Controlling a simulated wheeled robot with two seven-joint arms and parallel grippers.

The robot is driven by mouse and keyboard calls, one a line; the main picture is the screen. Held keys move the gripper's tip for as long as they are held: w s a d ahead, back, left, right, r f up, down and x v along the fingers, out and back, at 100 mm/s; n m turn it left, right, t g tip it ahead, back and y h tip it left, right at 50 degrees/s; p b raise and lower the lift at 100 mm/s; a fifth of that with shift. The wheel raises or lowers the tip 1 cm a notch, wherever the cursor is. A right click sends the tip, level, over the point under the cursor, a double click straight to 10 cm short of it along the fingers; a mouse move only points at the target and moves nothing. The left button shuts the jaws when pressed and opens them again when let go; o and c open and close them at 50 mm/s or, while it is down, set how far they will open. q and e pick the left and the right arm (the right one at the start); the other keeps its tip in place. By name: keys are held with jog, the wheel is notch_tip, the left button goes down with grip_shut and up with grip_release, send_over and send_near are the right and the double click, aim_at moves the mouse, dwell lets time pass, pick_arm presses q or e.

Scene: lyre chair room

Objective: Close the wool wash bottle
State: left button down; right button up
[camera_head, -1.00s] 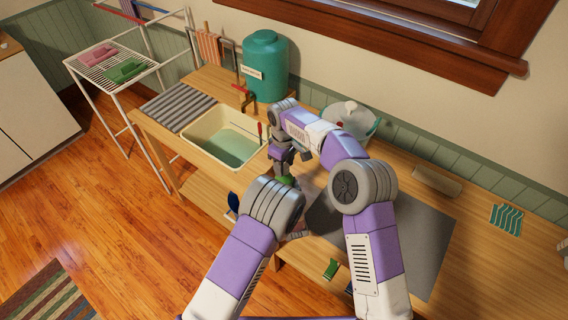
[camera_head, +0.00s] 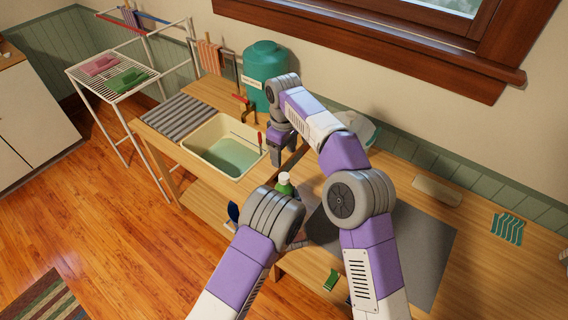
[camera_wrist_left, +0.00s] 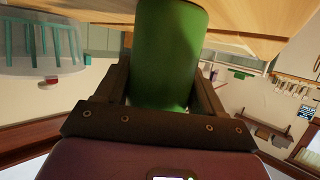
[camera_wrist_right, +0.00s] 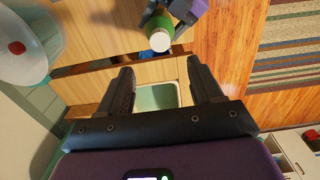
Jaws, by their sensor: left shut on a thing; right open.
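The wool wash bottle (camera_head: 285,189) is green with a white top (camera_head: 284,177), and stands out above my left forearm in the head view. My left gripper (camera_wrist_left: 160,88) is shut around the bottle's green body (camera_wrist_left: 168,50). In the right wrist view the white top (camera_wrist_right: 160,41) faces the camera, above the green shoulder (camera_wrist_right: 158,24). I cannot tell how tightly the top sits. My right gripper (camera_wrist_right: 161,75) is open, with nothing between its fingers. It is apart from the bottle, and in the head view it is near the basin's right edge (camera_head: 276,160).
A cream basin (camera_head: 208,165) with greenish water is set in the wooden counter, left of my right gripper. A teal tank (camera_head: 264,72) with a red tap stands behind it. A grey mat (camera_head: 425,245) lies at right, and a drying rack (camera_head: 82,70) stands at far left.

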jog(key=shift+r, duration=0.95)
pick_arm(q)
jog(key=shift+c, duration=0.2)
grip_release()
jog(key=v, duration=0.7)
jog(key=shift+s+r, duration=0.15)
jog(key=shift+s, duration=0.1)
pick_arm(e)
jog(key=shift+r, duration=0.2)
